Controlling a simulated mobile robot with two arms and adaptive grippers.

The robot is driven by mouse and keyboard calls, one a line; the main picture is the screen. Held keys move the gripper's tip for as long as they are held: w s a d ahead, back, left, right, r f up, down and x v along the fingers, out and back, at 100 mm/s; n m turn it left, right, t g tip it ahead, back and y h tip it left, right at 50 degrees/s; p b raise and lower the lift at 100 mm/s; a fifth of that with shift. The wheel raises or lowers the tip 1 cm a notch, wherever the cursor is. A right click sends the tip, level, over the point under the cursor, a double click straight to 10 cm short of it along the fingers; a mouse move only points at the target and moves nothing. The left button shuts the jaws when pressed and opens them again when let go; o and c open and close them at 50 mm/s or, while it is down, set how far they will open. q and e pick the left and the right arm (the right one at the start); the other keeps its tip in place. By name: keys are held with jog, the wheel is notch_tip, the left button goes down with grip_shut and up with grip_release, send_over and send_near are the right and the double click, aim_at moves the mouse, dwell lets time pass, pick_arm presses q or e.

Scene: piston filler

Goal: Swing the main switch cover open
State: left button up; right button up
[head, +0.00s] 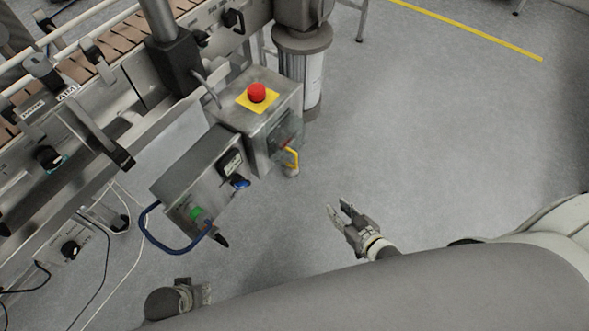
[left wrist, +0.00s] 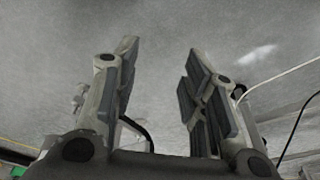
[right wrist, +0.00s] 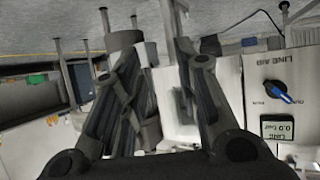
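The main switch cover (head: 287,137) is a clear, dark-tinted flap on the side of the steel box with the red emergency stop button (head: 257,92). A yellow and red handle (head: 291,156) shows at it; the flap appears shut. My right gripper (head: 336,207) is open and empty, apart from the cover, below and right of it. In the right wrist view, its spread fingers (right wrist: 153,75) frame a pale box face; the cover is hard to make out there. My left gripper (head: 207,293) is low at the bottom left. In the left wrist view its fingers (left wrist: 160,62) are apart and empty over bare floor.
A second steel box with a blue knob (head: 240,182), green button (head: 196,214) and blue hose (head: 150,232) adjoins the switch box. A conveyor (head: 85,65) runs along the upper left. A cylindrical post (head: 303,75) stands behind the switch box. The floor (head: 430,130) to the right is clear.

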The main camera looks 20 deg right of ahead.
jog(key=w+a+r+n+t+y+b, duration=0.1)
jog(key=w+r+t+y+b, duration=0.15)
jog(key=w+r, duration=0.2)
jog(key=n+t+y+b, duration=0.1)
jog(key=n+y+b, duration=0.1)
jog(key=y+b, duration=0.15)
send_near(296, 166)
notch_tip(296, 166, up, 3)
pick_arm(q)
notch_tip(296, 166, up, 10)
jog(key=t+b, duration=0.1)
jog(key=shift+s+d+b, duration=0.15)
jog(key=shift+b, duration=0.2)
pick_arm(e)
jog(key=x, duration=1)
jog(key=shift+w, duration=0.3)
grip_shut()
